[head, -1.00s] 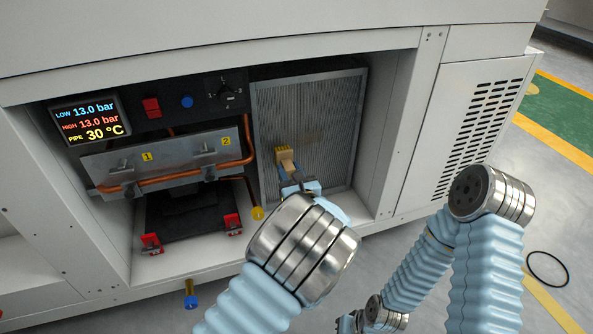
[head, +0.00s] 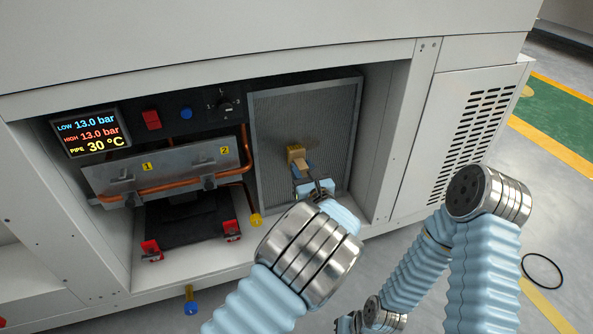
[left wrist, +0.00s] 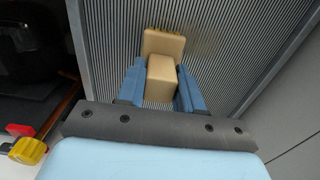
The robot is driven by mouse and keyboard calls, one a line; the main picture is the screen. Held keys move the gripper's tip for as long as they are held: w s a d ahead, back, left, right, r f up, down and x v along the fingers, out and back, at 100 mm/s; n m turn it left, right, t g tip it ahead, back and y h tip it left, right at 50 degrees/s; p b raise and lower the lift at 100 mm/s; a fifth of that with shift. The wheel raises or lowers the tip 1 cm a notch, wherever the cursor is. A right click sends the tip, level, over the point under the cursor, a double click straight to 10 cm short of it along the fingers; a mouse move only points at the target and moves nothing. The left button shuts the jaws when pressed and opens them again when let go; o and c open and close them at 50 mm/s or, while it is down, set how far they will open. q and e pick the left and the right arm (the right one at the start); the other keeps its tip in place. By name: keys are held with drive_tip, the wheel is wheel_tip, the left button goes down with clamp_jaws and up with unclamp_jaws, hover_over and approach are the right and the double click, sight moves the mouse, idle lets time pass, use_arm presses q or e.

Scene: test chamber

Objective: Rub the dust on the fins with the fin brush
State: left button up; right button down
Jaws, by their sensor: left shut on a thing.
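The fin brush (head: 299,160) has a tan block head and handle. It is against or just in front of the grey fin panel (head: 330,110), right of the panel's left edge. My left gripper (head: 303,178) is shut on its handle. In the left wrist view, blue fingers (left wrist: 160,86) flank the tan handle (left wrist: 160,75), and the brush head (left wrist: 163,45) lies beyond, over the fins. Whether the bristles touch cannot be told. I cannot make out a clear dust patch. My right arm shows at the right, but its gripper fingers are not visible.
The fins sit in an open cabinet bay with a frame post (head: 395,140) at right. Left are copper pipes (head: 180,188), a pressure display (head: 90,131), a switch panel (head: 190,112) and a yellow knob (head: 256,220). A black ring (head: 542,271) lies on the floor.

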use_arm(q)
drive_tip(key=shift+w+d+r+p, duration=0.5)
drive_tip(key=shift+w+d+r, duration=0.95)
drive_tip(key=shift+d, duration=4.05)
drive_tip(key=s+a+f+b, duration=0.1)
drive_tip(key=s+a+b, duration=0.2)
drive_tip(key=a, duration=1.2)
drive_tip(key=shift+s+a, duration=0.25)
drive_tip(key=shift+s, duration=0.25)
drive_tip(key=p+v, duration=0.1)
drive_tip(key=v, duration=0.5)
drive_tip(key=shift+d, duration=0.1)
